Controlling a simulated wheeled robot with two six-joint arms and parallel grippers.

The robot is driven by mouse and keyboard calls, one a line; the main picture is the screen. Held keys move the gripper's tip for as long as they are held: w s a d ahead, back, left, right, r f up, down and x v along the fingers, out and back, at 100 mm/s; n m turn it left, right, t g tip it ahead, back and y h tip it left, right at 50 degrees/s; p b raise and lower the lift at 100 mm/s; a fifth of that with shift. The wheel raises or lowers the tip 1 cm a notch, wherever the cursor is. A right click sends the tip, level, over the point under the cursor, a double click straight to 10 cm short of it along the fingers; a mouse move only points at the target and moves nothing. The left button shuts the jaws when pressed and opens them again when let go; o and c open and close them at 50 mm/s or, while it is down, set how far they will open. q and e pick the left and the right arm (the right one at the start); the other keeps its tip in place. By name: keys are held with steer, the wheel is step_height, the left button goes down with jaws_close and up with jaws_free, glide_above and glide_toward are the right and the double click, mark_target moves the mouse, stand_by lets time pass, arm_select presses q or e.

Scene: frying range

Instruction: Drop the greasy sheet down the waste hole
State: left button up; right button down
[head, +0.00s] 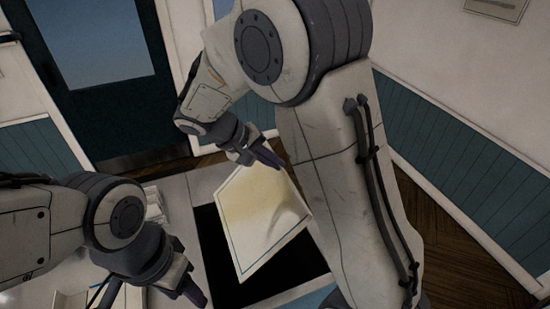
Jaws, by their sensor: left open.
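The greasy sheet (250,215), cream with a thin dark border line and a yellowish stain, is tilted over the black waste hole (215,250) in the counter. It covers much of the hole; dark opening shows to its left and below it. My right gripper (268,157) is at the sheet's upper edge and appears shut on it, though the contact is partly hidden by the fingers. My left gripper (190,293) is open and empty, low in the picture, left of the hole.
A small stack of pale sheets (154,204) lies on the grey counter (178,192) left of the hole. A pale tray-like thing (68,302) shows at the bottom left, partly cut off. A dark door (115,120) and panelled walls stand beyond; wooden floor (450,235) lies at right.

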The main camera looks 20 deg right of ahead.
step_height(320, 180, down, 12)
steer(key=b, duration=0.9)
steer(key=shift+f, duration=0.2)
steer(key=c, duration=1)
jaws_free()
steer(key=b+v, duration=0.1)
steer(key=v, duration=0.9)
steer(key=shift+a+r+b, duration=0.1)
steer(key=shift+r+b, duration=0.15)
steer(key=shift+b, duration=0.15)
